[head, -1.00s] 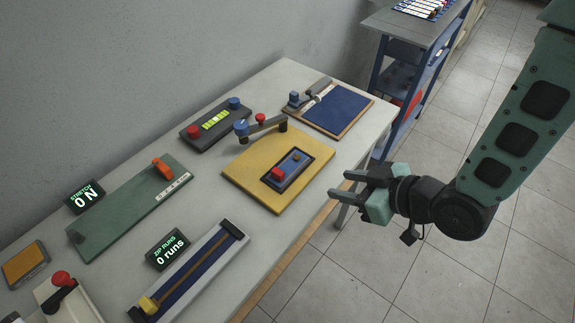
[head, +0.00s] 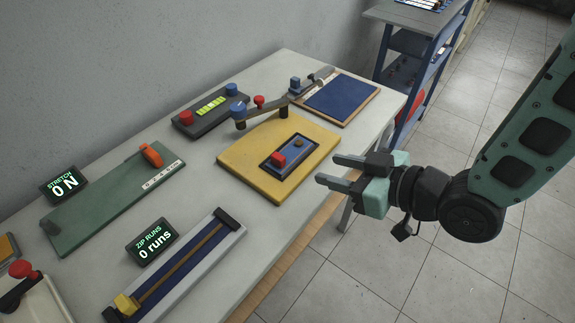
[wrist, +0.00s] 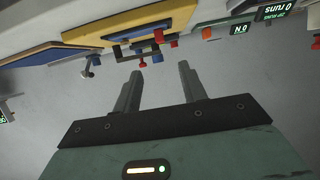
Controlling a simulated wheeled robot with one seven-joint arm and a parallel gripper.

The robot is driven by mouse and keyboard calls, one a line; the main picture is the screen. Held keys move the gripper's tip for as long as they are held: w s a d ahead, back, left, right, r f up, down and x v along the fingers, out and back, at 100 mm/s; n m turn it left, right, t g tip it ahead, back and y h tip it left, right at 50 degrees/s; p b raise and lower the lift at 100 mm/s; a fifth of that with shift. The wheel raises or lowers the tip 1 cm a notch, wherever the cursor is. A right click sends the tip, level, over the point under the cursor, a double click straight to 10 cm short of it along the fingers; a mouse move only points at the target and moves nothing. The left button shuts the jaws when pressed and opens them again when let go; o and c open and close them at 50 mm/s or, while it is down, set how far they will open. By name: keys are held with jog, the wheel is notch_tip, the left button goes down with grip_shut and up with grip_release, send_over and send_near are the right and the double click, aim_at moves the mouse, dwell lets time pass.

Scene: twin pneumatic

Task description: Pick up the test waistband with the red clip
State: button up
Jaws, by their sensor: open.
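I cannot make out a test waistband with a red clip. Pale strips with coloured bits (head: 428,3) lie on the cart at the top edge of the head view, partly cut off and too small to tell apart. My gripper (head: 328,169) is open and empty, beside the front edge of the table, to the right of the yellow board. In the wrist view its two fingers (wrist: 160,75) stand apart with nothing between them. The green stretch board (head: 110,200) carries an orange clamp (head: 151,154) at its far end, and I see no band on it.
The pale table (head: 205,155) holds a yellow board (head: 235,160), a blue pad (head: 342,98), a zip rig (head: 183,265) and a black box with knobs (head: 205,116). A blue-framed cart (head: 383,48) stands beyond the table. The tiled floor (head: 340,280) on the right is clear.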

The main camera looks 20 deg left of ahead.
aim_at(280, 157)
jog(key=shift+f+b+x, duration=0.25)
jog(key=shift+b+x, duration=1.1)
jog(key=shift+b, duration=0.55)
jog(key=p+x, duration=0.2)
jog(key=x, duration=0.4)
jog(key=shift+w+a+r, duration=0.1)
jog(key=shift+a+r, duration=0.05)
jog(key=shift+p+x, duration=0.85)
jog(key=shift+x, duration=2.1)
grip_shut()
